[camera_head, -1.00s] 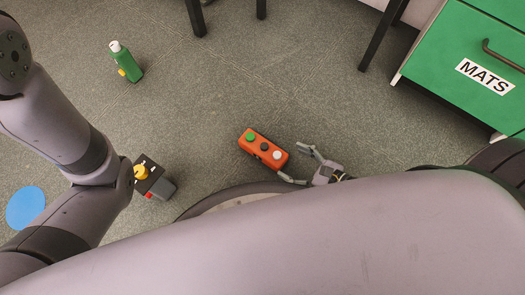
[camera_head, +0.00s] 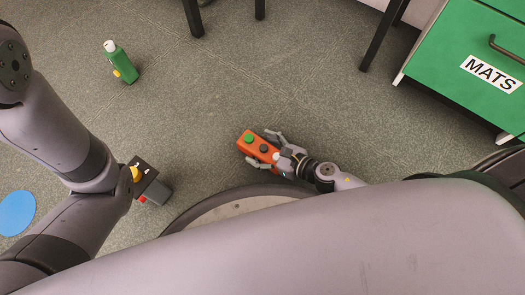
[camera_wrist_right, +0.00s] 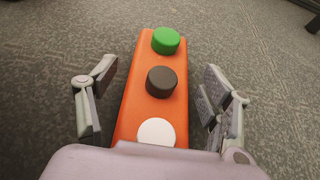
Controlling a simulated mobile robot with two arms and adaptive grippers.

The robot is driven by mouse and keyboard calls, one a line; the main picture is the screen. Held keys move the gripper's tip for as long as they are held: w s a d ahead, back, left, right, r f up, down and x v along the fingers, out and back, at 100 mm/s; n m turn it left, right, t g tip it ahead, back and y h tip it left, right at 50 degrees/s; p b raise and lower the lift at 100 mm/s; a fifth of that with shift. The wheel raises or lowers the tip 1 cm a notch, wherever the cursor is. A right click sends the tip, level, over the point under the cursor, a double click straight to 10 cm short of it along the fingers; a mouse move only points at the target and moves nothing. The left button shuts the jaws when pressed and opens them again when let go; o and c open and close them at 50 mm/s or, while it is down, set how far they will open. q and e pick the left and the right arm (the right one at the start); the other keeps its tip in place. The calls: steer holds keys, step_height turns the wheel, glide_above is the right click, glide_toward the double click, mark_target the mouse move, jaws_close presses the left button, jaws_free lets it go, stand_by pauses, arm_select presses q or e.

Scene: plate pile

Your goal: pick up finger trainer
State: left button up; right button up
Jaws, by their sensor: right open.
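The finger trainer appears to be the orange box (camera_head: 243,148) lying on the grey floor, with green, dark and white buttons on top. In the right wrist view the orange box (camera_wrist_right: 140,100) runs lengthwise away from me, its near end hidden behind my gripper's body. My right gripper (camera_head: 264,148) is open, with one finger on each side of the box. In the wrist view my right gripper (camera_wrist_right: 159,82) shows a gap between each finger and the box. My left arm is at the left of the head view, but its gripper does not show.
A black and grey box with a yellow knob (camera_head: 149,183) stands beside my left arm. A green drawer cabinet (camera_head: 460,70) stands at the upper right. Dark legs (camera_head: 381,36) stand at the top.

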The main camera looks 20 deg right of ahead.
steer(key=c, duration=1.5)
